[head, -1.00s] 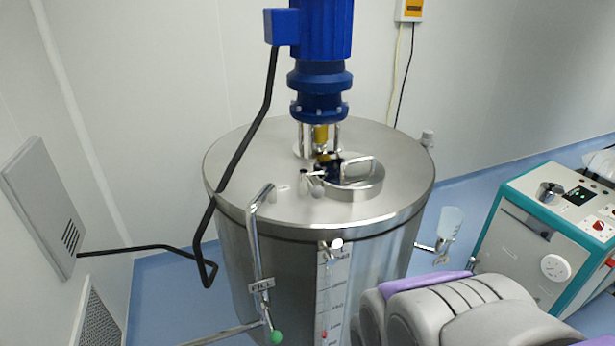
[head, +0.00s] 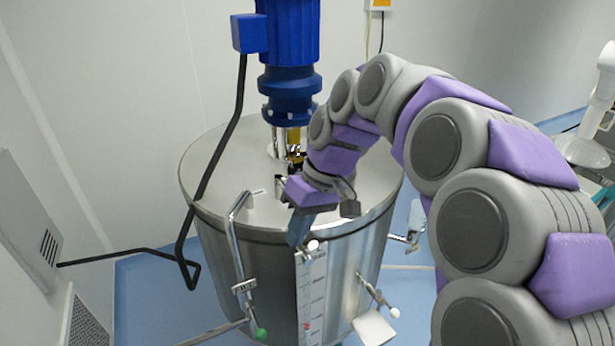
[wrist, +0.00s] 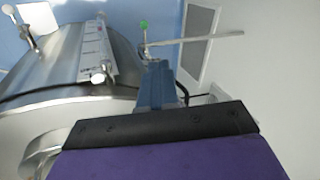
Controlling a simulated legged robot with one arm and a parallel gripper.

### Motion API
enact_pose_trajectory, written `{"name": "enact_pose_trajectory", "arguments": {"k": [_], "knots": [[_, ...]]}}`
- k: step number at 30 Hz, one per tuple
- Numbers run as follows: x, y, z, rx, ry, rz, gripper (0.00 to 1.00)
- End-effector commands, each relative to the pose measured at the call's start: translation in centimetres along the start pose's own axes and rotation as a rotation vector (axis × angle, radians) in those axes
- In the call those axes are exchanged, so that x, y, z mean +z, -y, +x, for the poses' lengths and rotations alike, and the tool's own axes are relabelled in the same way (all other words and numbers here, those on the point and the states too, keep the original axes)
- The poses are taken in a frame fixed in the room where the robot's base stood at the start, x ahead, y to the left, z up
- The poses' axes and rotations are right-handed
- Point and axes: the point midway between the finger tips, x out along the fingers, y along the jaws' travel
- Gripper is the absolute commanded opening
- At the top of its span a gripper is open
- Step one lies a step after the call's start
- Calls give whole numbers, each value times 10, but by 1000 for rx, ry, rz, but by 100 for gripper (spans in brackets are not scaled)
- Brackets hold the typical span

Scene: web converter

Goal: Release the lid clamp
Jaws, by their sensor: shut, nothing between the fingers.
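The steel tank (head: 240,270) stands in the middle of the head view, with its flat round top (head: 222,175). A small part of the lid clamp (head: 279,186) shows at the left of my wrist. The rest of the clamp and the small hatch lid are hidden behind my arm. My gripper (head: 297,238) points down at the front rim of the tank top, its blue-grey fingers shut and empty. In the wrist view the gripper (wrist: 157,82) is seen from behind, beside the tank rim; the clamp cannot be made out there.
A blue motor (head: 288,50) rises over the tank's centre. A black cable (head: 217,150) hangs from it. The FILL pipe (head: 236,240) stands left of my gripper, and a level gauge (head: 312,290) lies just below. Open blue floor (head: 145,300) shows at left.

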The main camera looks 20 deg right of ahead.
Motion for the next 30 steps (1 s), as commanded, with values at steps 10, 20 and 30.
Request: {"name": "enact_pose_trajectory", "arguments": {"k": [10, 20, 30], "knots": [[-69, -55, -61, -84, -115, -76, 0], [-103, -128, -105, -92, -224, -120, 0], [-107, -173, -123, -66, -272, -140, 0]]}}
